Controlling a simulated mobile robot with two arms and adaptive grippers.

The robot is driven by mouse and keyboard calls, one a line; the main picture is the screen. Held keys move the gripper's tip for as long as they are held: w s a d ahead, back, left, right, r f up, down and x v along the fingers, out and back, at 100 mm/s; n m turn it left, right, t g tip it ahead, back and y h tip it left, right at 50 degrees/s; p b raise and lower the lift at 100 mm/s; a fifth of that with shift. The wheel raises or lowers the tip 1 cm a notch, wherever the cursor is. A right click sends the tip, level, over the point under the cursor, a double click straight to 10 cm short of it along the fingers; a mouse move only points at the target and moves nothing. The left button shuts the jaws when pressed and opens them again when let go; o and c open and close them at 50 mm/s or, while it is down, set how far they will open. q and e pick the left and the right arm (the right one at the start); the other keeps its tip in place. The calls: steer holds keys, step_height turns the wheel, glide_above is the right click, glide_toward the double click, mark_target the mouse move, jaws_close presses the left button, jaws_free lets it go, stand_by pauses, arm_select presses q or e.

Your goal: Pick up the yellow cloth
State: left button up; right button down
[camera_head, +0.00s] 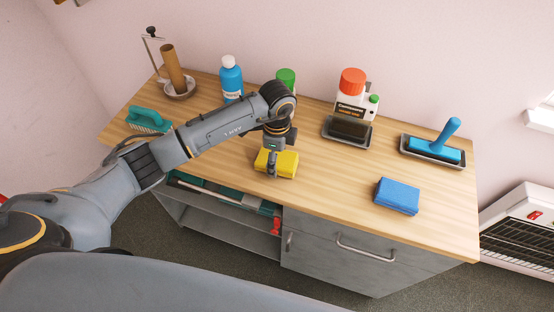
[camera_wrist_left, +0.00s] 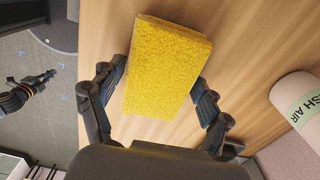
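The yellow cloth (camera_head: 287,163) looks like a thick folded block and lies on the wooden top near its front edge. In the left wrist view the cloth (camera_wrist_left: 165,70) fills the upper middle. My left gripper (camera_head: 272,171) is right over the cloth, pointing down. In the left wrist view the left gripper (camera_wrist_left: 161,72) is open, one finger on each side of the cloth; I cannot tell whether they touch it. My right gripper (camera_wrist_left: 46,75) shows small at the left of the wrist view, away from the counter, its fingers too small to read.
Behind the arm stand a blue bottle (camera_head: 230,78) and a green-capped container (camera_head: 285,77). A red-capped white bottle (camera_head: 353,95) stands behind a dark tray (camera_head: 347,129).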

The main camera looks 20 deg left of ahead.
arm_select(q)
steer(key=c, duration=0.8)
steer(key=shift+r, duration=0.1)
steer(key=shift+r+b, duration=0.6)
steer(key=shift+w+r+b, duration=0.1)
steer(key=shift+r+b, duration=0.4)
steer(key=shift+r, duration=0.25)
steer(key=s+r, duration=0.3)
steer(key=s, duration=0.1)
steer(key=s+r+b, duration=0.1)
steer(key=s+r, duration=0.2)
steer(key=s, duration=0.2)
steer(key=s+r, duration=0.4)
steer(key=s, duration=0.1)
steer(key=shift+s+a+r+b, duration=0.1)
steer(key=shift+a+b, duration=0.2)
steer(key=shift+b, duration=0.1)
